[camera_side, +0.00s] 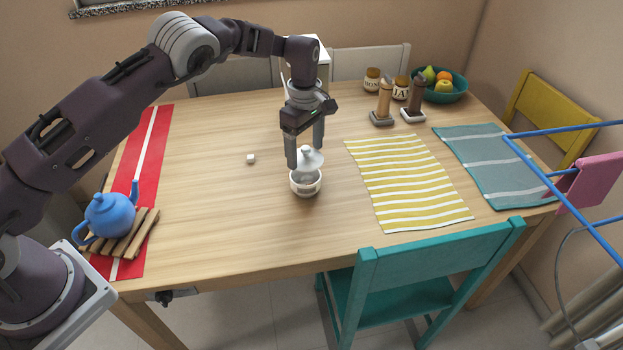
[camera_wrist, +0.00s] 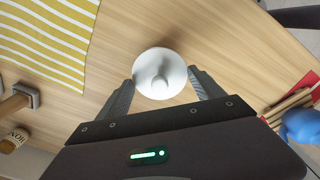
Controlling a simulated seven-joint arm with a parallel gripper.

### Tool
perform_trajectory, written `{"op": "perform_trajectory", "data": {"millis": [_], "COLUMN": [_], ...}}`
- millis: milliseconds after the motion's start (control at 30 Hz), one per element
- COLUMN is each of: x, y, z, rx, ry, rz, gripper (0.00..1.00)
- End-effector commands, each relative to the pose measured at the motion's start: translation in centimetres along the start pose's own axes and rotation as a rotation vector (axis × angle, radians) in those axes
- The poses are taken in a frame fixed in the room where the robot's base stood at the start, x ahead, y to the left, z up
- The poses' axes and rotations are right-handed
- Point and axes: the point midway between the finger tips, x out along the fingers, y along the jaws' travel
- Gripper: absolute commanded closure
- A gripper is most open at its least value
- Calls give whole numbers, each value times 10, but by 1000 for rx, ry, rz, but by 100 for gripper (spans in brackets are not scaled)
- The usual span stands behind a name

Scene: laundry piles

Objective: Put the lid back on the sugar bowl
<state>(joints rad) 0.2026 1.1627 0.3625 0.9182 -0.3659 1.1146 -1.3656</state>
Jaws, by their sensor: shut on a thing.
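The white sugar bowl (camera_side: 305,187) stands upright on the wooden table, near its middle. The white round lid (camera_side: 312,159), with a small knob on top, is just above the bowl. Part of the bowl's opening shows below the lid. I cannot tell whether the lid touches the rim. My gripper (camera_side: 306,156) points down with its fingers on either side of the lid, shut on it. In the wrist view the lid (camera_wrist: 160,62) sits between the two fingertips (camera_wrist: 161,77) and hides the bowl beneath.
A small white cube (camera_side: 251,158) lies left of the bowl. A yellow striped cloth (camera_side: 408,183) lies to the right. A blue teapot (camera_side: 108,215) stands on a wooden rack at left. Mills (camera_side: 384,103), jars and a fruit bowl (camera_side: 450,95) stand at the back right.

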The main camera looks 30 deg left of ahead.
Motion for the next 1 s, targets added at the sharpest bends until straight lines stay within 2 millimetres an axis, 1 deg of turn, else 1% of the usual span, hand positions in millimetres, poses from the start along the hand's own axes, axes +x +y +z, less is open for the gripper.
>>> {"op": "perform_trajectory", "data": {"millis": [67, 167, 267, 500, 700, 1000], "x": [-3, -2, 7, 38, 54, 59], "y": [7, 10, 10, 9, 10, 10], "z": [-8, -11, -11, -10, -10, -10], "rx": [-25, -38, -39, -39, -38, -38], "ry": [-2, -5, -5, -5, -5, -5], "rz": [3, 1, 1, 1, 2, 3], "gripper": [63, 63, 63, 63, 63, 63]}}
